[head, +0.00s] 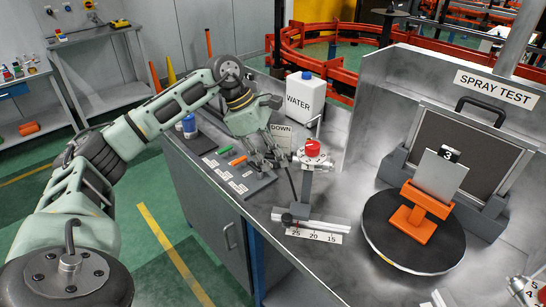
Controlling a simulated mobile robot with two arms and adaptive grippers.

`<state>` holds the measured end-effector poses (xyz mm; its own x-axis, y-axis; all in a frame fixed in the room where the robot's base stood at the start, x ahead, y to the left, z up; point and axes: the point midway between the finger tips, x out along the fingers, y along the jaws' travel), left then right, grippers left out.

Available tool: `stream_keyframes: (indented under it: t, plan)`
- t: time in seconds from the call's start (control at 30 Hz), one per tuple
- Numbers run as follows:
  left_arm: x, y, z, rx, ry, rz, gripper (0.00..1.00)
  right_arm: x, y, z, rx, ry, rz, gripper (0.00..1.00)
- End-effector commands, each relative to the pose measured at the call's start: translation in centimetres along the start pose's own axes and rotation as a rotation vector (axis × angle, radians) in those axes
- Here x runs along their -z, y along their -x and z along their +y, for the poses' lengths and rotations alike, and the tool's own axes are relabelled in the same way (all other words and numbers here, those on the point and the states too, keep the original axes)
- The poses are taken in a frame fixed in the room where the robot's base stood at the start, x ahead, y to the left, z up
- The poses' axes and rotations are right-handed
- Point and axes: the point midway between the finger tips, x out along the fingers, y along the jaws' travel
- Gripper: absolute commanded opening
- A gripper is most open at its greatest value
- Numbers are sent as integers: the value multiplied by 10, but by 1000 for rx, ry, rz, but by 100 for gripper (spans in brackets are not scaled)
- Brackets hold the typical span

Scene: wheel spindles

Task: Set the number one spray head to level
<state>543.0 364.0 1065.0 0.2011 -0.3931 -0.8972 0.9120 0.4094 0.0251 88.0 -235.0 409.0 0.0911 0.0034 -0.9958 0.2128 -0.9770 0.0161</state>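A spray head (313,151) with a red top sits on an upright grey post on the bench, behind a sliding rail with a 25-20-15 scale (314,235). I cannot read a number on it. A small card reading DOWN (281,136) stands just to its left, partly behind my gripper. My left gripper (268,160) points down over the bench, left of the spray head and apart from its red top. Its fingers look spread, with nothing seen between them. Whether they touch the parts below is unclear. My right gripper is out of view.
A dark tray (238,180) with labels and markers lies under the gripper. A white WATER jug (305,97) stands behind. A black turntable (414,245) holds an orange stand (420,217) with a plate marked 3. Another red-and-white fixture (528,290) shows at the lower right.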

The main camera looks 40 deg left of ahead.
Motion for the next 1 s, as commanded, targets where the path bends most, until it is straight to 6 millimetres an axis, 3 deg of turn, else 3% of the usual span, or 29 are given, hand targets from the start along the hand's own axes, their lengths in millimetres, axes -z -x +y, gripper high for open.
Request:
stream_keyframes:
  t: [0.13,0.53,1.0]
  plan:
    - [0,-1,-1,2,-2,2,31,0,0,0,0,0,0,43]
    - [1,7,0,2,-4,4,31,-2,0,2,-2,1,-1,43]
    - [0,98,0,0,-4,2,31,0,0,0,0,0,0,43]
